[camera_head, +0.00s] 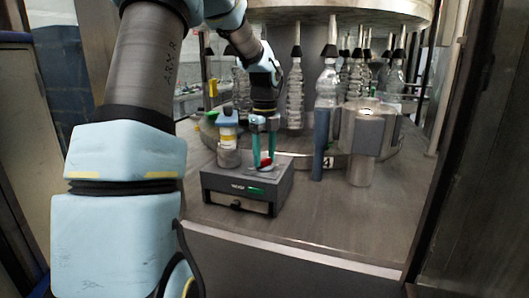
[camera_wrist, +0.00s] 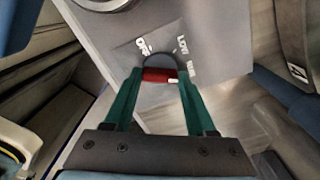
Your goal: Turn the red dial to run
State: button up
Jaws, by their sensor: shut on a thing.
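The red dial (camera_wrist: 158,75) sits on the top plate of a dark grey box (camera_head: 223,187). It also shows in the head view (camera_head: 266,161). My gripper (camera_wrist: 160,77) is shut on the dial, with one green finger at each end of its red bar; in the head view, my gripper (camera_head: 262,162) reaches down from above. A white mark (camera_wrist: 173,81) is at the bar's right end in the wrist view. White lettering reads OFF (camera_wrist: 143,46) and LOW (camera_wrist: 182,45); a third label (camera_wrist: 192,70) at the right is too blurred to read surely.
Clear bottles (camera_head: 295,95) stand on the round machine behind. A blue-grey post (camera_head: 320,145) and a metal cylinder (camera_head: 360,165) stand to the right. The metal table (camera_head: 330,225) is bare at the front right.

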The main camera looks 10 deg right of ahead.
aim_at(265, 159)
jog(key=shift+m, duration=0.3)
jog(key=o, duration=1.4)
jog(key=shift+c, duration=0.2)
notch_tip(265, 159, up, 11)
jog(key=b, duration=0.2)
jog(key=shift+b, duration=0.4)
jog(key=s+a+f+n, duration=0.7)
jog(key=s+f+n, duration=0.2)
jog(key=n, duration=0.5)
jog(key=s+a+f+n+t+b, duration=0.1)
jog(key=s+a+f+n, duration=0.7)
jog(key=n, duration=0.6)
jog(key=shift+s+f+t, duration=0.3)
jog(key=shift+s+f, duration=0.7)
jog(key=shift+f, duration=0.55)
